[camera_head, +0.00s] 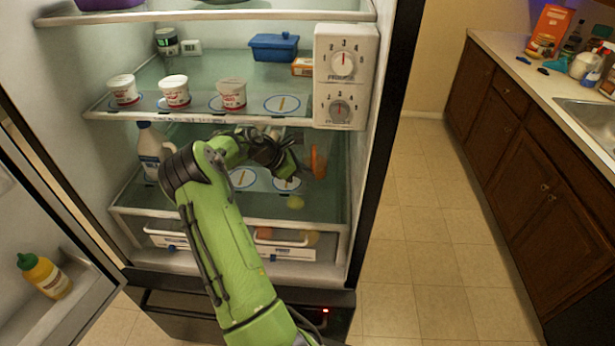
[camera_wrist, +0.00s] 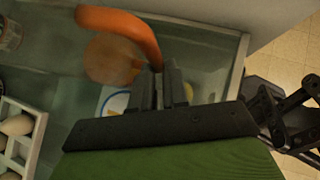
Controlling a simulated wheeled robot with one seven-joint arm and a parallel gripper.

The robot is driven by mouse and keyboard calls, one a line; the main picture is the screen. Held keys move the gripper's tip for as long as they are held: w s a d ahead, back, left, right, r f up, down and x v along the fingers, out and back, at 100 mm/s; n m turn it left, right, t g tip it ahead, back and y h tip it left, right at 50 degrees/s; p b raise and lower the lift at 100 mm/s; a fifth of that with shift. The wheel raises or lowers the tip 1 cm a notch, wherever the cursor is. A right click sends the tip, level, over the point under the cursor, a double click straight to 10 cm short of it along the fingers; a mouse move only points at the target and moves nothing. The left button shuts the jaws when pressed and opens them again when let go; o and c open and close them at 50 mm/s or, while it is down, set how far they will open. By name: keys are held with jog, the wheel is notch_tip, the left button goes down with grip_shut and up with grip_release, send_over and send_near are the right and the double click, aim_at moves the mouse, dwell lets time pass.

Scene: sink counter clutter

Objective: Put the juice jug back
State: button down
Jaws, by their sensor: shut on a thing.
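The juice jug shows in the head view as an upright orange piece (camera_head: 318,162) at the right of the fridge's middle shelf; the rest of it is hard to make out. In the wrist view its curved orange handle (camera_wrist: 135,32) arches beyond my fingers, with a round orange patch below it. My gripper (camera_head: 288,165) reaches into the fridge and is shut on the jug, its fingers (camera_wrist: 160,88) at the lower end of the handle. Blue-and-white round markers (camera_head: 242,177) lie on this shelf; another (camera_head: 287,184) is below my gripper.
A white milk jug (camera_head: 150,150) stands at the shelf's left. Cups (camera_head: 174,92) and a blue box (camera_head: 274,47) occupy the shelf above, with a dial panel (camera_head: 341,77) at its right. Eggs (camera_wrist: 16,125) sit left in the wrist view. The open fridge door (camera_head: 75,235) is at left.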

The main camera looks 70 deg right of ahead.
jog(key=shift+s+d+f, duration=0.15)
jog(key=shift+s+d, duration=0.05)
jog(key=shift+s, duration=0.1)
jog(key=shift+w+f, duration=0.1)
jog(key=shift+f, duration=0.55)
jog(key=c, duration=1.1)
grip_release()
jog(key=shift+a, duration=0.1)
jog(key=p+v, duration=0.1)
jog(key=v, duration=1.1)
